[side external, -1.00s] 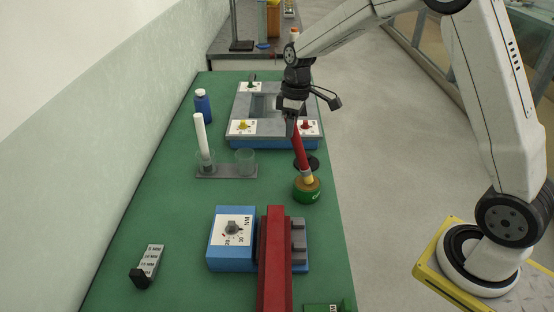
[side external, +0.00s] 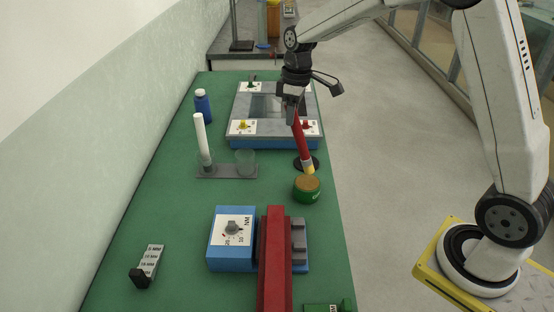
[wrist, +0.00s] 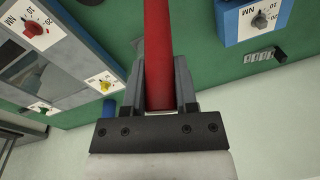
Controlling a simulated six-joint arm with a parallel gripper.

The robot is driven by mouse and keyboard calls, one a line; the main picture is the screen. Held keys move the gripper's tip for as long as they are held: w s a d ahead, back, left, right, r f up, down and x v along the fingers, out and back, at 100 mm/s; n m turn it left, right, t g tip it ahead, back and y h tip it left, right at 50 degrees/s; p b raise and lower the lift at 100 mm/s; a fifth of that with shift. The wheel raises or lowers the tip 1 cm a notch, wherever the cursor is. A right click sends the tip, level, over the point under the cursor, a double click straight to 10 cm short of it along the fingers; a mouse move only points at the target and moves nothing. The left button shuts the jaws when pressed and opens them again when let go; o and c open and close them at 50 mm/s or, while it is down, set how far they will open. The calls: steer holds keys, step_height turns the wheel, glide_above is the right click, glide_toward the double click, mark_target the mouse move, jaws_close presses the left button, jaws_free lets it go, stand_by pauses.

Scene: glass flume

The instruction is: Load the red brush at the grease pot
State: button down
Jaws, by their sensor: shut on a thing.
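My gripper (side external: 296,112) is shut on the red brush (side external: 301,138) and holds it slightly tilted, with its pale yellow tip down. In the wrist view the red handle (wrist: 158,50) runs between the two fingers of my gripper (wrist: 158,88). The green grease pot (side external: 306,196), with a brown top, stands at the bench's right edge. The brush tip shows at the far rim of the pot; I cannot tell whether it touches. The wrist view does not show the tip or the pot.
A black round base (side external: 314,164) lies behind the brush. Beyond is a grey-and-blue unit with knobs (side external: 272,142). A rack with a white rod and glass beakers (side external: 226,172) is left. A blue dial box (side external: 230,255) and red bar (side external: 274,265) are nearer.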

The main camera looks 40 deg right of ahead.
steer(key=shift+r, duration=1.8)
steer(key=shift+f, duration=0.15)
